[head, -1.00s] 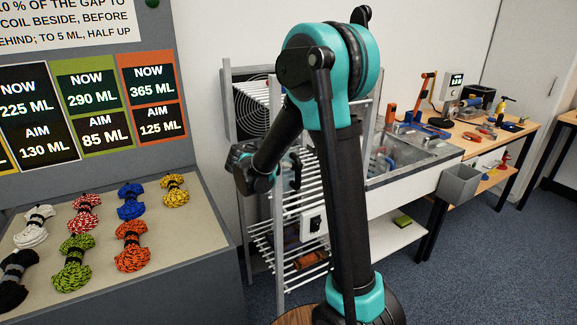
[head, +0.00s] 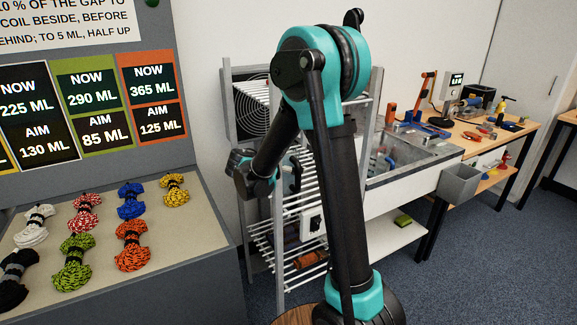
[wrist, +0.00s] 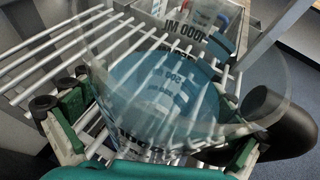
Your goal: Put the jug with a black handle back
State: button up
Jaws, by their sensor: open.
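In the wrist view a clear jug (wrist: 165,85) with printed markings and a blue-tinted round area lies between the fingers of my gripper (wrist: 155,118). The fingers are spread wide, one on each side of it, and I cannot tell whether they touch it. A dark rounded shape (wrist: 290,125) at the right may be its black handle; I cannot tell. In the head view my gripper (head: 288,174) is beside the white-barred rack (head: 285,235), partly hidden by my arm. The jug cannot be made out there.
Another clear vessel (wrist: 200,14) with printed markings shows beyond the bars. A metal sink (head: 425,160) and tool bench (head: 510,135) stand right of the rack. Several rope coils (head: 130,245) lie on the left table. A grey bin (head: 460,183) hangs by the bench.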

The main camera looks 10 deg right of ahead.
jog(key=shift+r, duration=0.15)
jog(key=v, duration=0.7)
jog(key=shift+s+a+r, duration=0.1)
jog(key=shift+s+a, duration=0.05)
jog(key=shift+s, duration=0.1)
